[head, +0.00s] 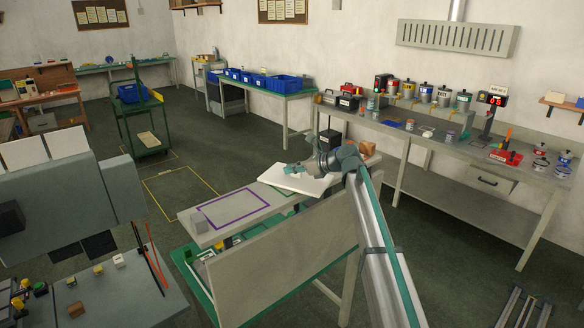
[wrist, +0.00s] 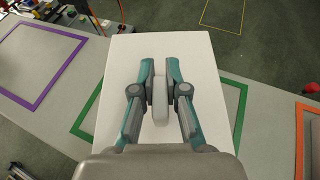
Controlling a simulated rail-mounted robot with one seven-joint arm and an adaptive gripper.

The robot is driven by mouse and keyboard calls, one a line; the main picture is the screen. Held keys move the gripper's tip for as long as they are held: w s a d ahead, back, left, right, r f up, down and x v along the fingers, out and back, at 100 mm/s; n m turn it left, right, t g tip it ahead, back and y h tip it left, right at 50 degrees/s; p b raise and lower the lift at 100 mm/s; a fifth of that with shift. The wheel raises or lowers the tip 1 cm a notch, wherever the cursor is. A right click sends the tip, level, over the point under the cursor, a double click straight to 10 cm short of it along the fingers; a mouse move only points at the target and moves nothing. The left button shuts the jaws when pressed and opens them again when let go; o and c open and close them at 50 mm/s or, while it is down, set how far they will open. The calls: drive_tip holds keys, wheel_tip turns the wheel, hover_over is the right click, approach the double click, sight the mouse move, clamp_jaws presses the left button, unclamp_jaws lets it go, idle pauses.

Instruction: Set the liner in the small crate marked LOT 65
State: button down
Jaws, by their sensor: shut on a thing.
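A flat white panel with a raised grip in its middle, which looks like the liner (head: 290,183), is over the grey bench in the head view. It fills the middle of the wrist view (wrist: 122,70). My gripper (wrist: 160,68) is shut on its grip, with one finger on each side; my gripper also shows in the head view (head: 312,168). The panel covers part of a green outline on the bench. I cannot tell whether it touches the bench. No LOT 65 marking is readable, so I cannot tell which crate is the small one.
The grey bench (head: 195,222) has a purple outline (head: 232,208), clear inside. Several blue crates, one at the right end (head: 284,84), stand on the back table. Another blue crate (head: 131,93) is on a green cart (head: 147,126). A brown block (head: 367,149) sits at the bench's far end.

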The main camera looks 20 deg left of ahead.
drive_tip(key=shift+f, duration=0.15)
drive_tip(key=c, duration=1.2)
unclamp_jaws()
drive_tip(key=shift+r, duration=0.2)
wheel_tip(320, 180, up, 4)
drive_tip(key=b, duration=0.4)
hover_over(321, 184)
drive_tip(key=a, duration=0.1)
drive_tip(key=shift+w, duration=0.15)
drive_tip(key=shift+o, duration=0.8)
drive_tip(key=shift+d+r, duration=0.15)
drive_tip(key=shift+d, duration=0.15)
drive_tip(key=o, duration=0.5)
drive_tip(key=shift+d+r, duration=0.15)
drive_tip(key=shift+d, duration=0.05)
